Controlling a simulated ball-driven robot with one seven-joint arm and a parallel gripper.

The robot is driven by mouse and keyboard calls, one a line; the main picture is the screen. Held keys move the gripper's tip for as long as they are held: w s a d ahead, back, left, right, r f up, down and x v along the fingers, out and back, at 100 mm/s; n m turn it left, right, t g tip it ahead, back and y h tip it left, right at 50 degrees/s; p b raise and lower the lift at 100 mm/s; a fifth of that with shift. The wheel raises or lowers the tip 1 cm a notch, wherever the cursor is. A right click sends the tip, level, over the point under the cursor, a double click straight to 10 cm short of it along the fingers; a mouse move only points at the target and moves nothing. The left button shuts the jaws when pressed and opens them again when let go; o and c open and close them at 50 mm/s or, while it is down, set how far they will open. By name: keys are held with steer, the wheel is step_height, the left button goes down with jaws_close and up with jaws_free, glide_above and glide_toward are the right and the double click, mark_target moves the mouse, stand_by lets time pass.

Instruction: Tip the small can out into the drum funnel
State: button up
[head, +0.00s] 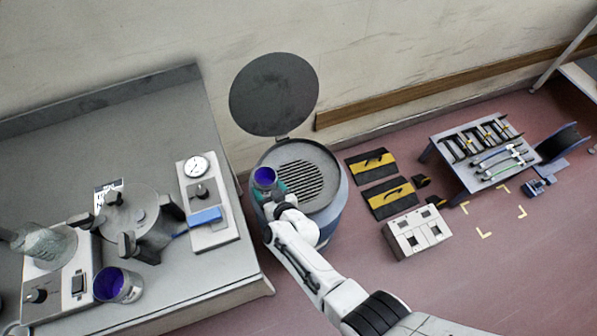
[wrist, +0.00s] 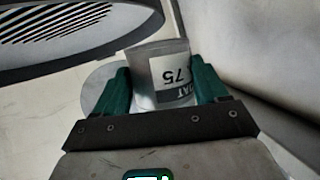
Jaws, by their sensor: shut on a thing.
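My gripper (head: 270,191) is shut on the small can (head: 264,180). Purple liquid shows inside the can's open top in the head view, and the can looks about upright. In the wrist view the can (wrist: 165,72), grey with a white label, sits between the two green fingers of my gripper (wrist: 165,92). The drum funnel (head: 328,198), a grey dish with a slotted grille, tops the blue-grey drum. Its round dark lid (head: 274,94) stands open behind. The can is over the funnel's left edge; its exact height above it cannot be told.
A grey bench (head: 215,275) stands left of the drum, with a larger can of purple liquid (head: 118,286), a clamp device (head: 135,215) and a dial gauge stand (head: 208,205). Right of the drum, black-yellow floor plates (head: 390,197), a white box (head: 417,233) and a tool rack (head: 480,150) occupy the floor.

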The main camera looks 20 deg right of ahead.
steer(key=shift+d+r, duration=0.1)
steer(key=shift+d, duration=0.05)
steer(key=shift+w+d+f+m, duration=0.1)
steer(key=shift+d+f+m, duration=0.15)
steer(key=shift+m, duration=0.15)
steer(key=shift+y, duration=0.3)
steer(key=shift+d+f+m+b, duration=0.35)
steer(key=shift+f+m+b, duration=0.1)
steer(key=shift+b, duration=0.6)
steer(key=shift+w+d+y+b, duration=0.15)
steer(key=shift+y+b, duration=0.15)
steer(key=shift+b, duration=0.55)
steer(key=d+f+m+b, duration=0.1)
steer(key=b, duration=0.2)
steer(key=d+m+y+b, duration=0.1)
steer(key=b, duration=0.3)
steer(key=shift+w+d+f+y, duration=0.1)
steer(key=shift+w+f+y, duration=0.05)
steer(key=shift+f+y, duration=0.2)
steer(key=shift+d+m+y+b, duration=0.1)
steer(key=shift+m+y+b, duration=0.25)
steer(key=shift+m+b, duration=0.4)
steer(key=shift+r+m+y, duration=0.3)
steer(key=shift+r+m, duration=0.1)
steer(key=shift+r, duration=0.1)
